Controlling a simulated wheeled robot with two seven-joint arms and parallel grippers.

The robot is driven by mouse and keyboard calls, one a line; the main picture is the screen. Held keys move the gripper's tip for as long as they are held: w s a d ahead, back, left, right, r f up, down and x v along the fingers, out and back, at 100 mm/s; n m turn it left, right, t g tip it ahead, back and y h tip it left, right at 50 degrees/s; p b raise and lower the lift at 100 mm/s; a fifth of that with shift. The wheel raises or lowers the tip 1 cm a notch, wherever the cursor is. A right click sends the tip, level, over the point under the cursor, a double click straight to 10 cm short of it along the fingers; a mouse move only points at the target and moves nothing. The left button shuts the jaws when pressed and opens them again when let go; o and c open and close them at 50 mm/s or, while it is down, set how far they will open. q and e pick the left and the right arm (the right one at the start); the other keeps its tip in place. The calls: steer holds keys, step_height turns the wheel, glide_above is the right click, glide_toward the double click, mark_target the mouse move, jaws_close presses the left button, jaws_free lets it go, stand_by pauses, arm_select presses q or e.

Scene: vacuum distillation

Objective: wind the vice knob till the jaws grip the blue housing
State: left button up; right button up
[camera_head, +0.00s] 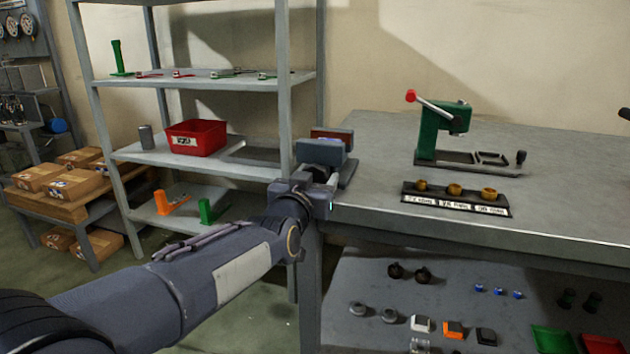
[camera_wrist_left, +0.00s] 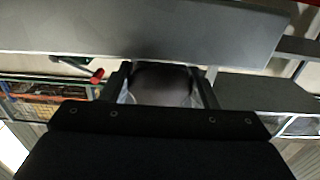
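The vice (camera_head: 321,152) stands at the left end of the workbench, with a blue-grey near jaw and a reddish-brown part (camera_head: 332,134) behind it. My left gripper (camera_head: 318,182) is at the vice's near side and hides the knob in the head view. In the left wrist view, a dark rounded piece, apparently the vice knob (camera_wrist_left: 162,82), lies between the two fingers of the left gripper (camera_wrist_left: 163,92). Whether the fingers press on it is unclear. I cannot clearly make out the blue housing between the jaws. My right gripper is not in view.
A green press (camera_head: 437,135) with a red-tipped lever and a labelled strip with brass rings (camera_head: 456,204) stand on the bench (camera_head: 570,215). A shelf rack (camera_head: 215,82) with a red bin (camera_head: 196,138) stands close on the left. Small parts lie on the lower shelf.

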arm_select(q)
steer(key=c, duration=0.4)
steer(key=shift+o, duration=0.2)
steer(key=m+p, duration=0.2)
steer(key=m, duration=0.1)
steer(key=shift+r, duration=0.2)
steer(key=shift+f+m+p, duration=0.15)
steer(key=shift+m+p, duration=0.3)
steer(key=shift+m, duration=0.65)
steer(key=shift+r, duration=0.2)
